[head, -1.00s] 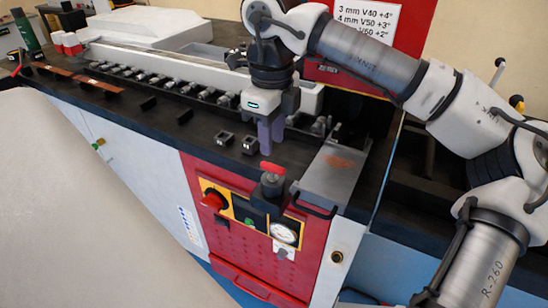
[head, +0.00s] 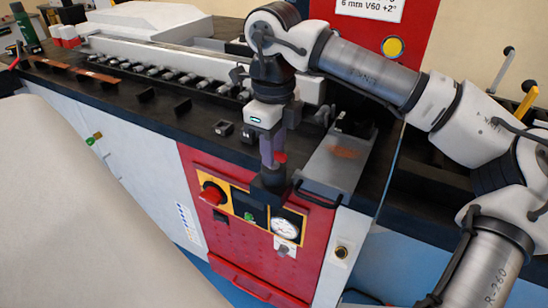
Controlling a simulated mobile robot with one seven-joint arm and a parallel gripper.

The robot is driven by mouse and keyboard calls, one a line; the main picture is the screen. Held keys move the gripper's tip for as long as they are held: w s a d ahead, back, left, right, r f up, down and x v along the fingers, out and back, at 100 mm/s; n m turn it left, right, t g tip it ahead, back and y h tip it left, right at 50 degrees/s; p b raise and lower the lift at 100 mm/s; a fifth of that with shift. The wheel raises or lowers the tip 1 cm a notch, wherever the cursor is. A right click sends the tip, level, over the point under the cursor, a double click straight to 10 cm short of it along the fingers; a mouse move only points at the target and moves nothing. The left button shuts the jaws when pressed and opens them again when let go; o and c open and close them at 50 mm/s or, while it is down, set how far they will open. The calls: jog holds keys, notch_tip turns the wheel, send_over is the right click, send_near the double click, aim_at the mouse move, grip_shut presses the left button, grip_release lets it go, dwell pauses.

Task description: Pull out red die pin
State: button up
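The red die pin (head: 281,157) shows as a small red piece of its head at the right edge of my gripper's fingers. It stands above a black block (head: 268,187) on the front edge of the machine, over the red control panel. My gripper (head: 271,160) points down with its purple-grey fingers at the pin's head. The fingers hide most of the head and the pin's shaft. I cannot tell whether they are closed on it or only beside it.
A grey plate (head: 340,160) with a black handle (head: 316,197) lies just right of the pin. Small black dies (head: 223,128) stand on the dark bench to the left. Below are a red knob (head: 213,193) and a round gauge (head: 285,228).

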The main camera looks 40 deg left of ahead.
grip_shut()
jog(key=shift+r, duration=0.2)
jog(key=shift+r+p, duration=0.6)
jog(key=shift+r, duration=0.05)
jog(key=shift+r, duration=0.25)
jog(key=shift+r+p, duration=0.85)
jog(key=shift+r, duration=0.15)
jog(key=shift+r+p, duration=1.85)
jog(key=shift+r, duration=0.65)
